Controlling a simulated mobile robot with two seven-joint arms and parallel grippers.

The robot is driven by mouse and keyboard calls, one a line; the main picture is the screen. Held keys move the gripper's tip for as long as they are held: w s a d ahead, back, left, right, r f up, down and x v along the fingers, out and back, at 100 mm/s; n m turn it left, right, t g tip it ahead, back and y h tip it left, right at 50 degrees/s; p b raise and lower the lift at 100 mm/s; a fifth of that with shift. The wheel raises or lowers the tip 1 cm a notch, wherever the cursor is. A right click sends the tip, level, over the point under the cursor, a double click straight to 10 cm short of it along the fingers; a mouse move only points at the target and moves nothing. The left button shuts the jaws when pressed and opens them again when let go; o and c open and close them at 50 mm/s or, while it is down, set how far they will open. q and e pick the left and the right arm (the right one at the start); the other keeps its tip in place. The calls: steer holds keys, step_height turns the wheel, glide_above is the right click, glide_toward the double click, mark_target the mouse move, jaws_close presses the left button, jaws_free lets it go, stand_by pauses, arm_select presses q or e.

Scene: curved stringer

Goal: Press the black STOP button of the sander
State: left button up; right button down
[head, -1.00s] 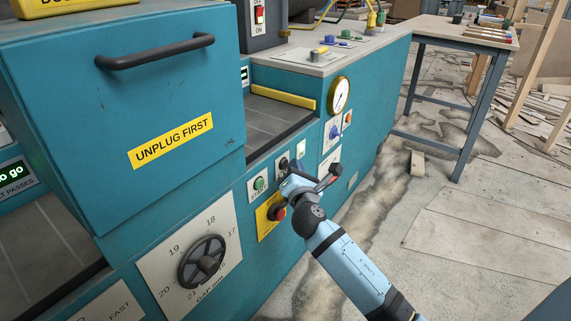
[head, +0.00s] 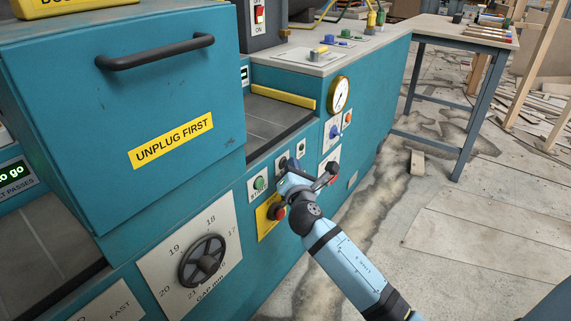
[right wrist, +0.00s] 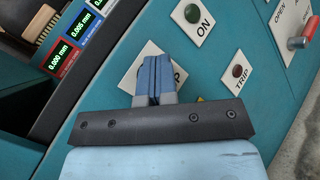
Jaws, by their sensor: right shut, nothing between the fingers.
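The sander (head: 225,190) is the large teal machine. My right gripper (head: 286,168) is shut and empty, at the control panel on its front. In the right wrist view, the closed blue fingers (right wrist: 155,66) cover the middle of a white plate (right wrist: 180,79) on which only the letter P shows. The black STOP button is hidden behind the fingers; I cannot tell whether they touch it. A green START button (head: 259,183) sits to the left of the gripper in the head view. My left gripper is not in view.
The ON button (right wrist: 193,13) and TRIP lamp (right wrist: 237,71) are close by on the panel. A handwheel (head: 202,262) is lower left. A workbench (head: 468,30) stands at the right, with open floor before it.

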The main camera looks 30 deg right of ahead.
stand_by(0.3)
steer(key=shift+s+d+p, duration=0.3)
steer(key=shift+s+p, duration=0.05)
steer(key=shift+s, duration=0.4)
steer(key=shift+s, duration=0.1)
steer(key=s, duration=0.1)
steer(key=s+d, duration=0.1)
steer(key=s, duration=0.1)
steer(key=s+d+p, duration=0.1)
steer(key=shift+s, duration=0.2)
stand_by(0.7)
